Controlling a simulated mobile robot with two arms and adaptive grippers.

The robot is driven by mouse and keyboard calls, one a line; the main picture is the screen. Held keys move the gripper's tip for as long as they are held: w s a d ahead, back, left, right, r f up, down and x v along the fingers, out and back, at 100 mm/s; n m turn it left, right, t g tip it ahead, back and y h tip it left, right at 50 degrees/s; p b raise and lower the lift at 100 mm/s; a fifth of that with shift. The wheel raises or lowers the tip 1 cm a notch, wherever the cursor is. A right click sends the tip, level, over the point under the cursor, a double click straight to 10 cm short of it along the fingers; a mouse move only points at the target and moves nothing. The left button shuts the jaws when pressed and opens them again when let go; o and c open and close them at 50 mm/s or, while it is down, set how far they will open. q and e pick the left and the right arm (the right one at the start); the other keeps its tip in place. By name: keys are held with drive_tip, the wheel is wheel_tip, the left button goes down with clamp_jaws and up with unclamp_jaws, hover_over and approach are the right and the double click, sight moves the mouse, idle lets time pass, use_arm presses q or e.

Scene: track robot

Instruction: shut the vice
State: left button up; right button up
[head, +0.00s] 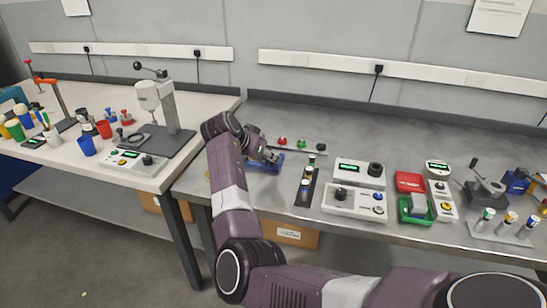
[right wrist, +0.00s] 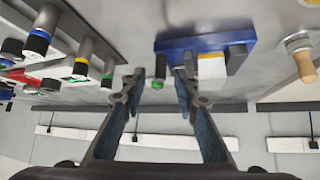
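A blue vice (head: 264,166) stands on the grey bench, partly hidden behind my right arm in the head view. In the right wrist view, which looks upside down, its blue body (right wrist: 190,44) is just beyond my fingers. A white and yellow block (right wrist: 211,66) sits against it beside a grey part (right wrist: 237,58); I cannot tell whether the jaws touch the block. My right gripper (head: 268,155) is close over the vice. Its fingers (right wrist: 159,75) are spread, and a dark cylinder with a green end (right wrist: 158,72) shows between their tips. My left gripper is out of view.
A dark holder with banded cylinders (head: 305,187) stands just right of the vice. Control boxes (head: 354,202) and a red box (head: 409,182) lie farther right. Red and green knobs (head: 283,141) lie behind. A wooden-handled tool (right wrist: 299,50) shows in the wrist view.

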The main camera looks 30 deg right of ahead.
drive_tip(key=shift+x, duration=1.05)
drive_tip(key=shift+w+d+f, duration=0.1)
drive_tip(key=shift+d+f, duration=0.1)
drive_tip(key=shift+f, duration=0.05)
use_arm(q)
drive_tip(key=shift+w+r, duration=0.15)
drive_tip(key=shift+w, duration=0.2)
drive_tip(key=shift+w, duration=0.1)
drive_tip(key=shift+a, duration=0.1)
use_arm(e)
clamp_jaws()
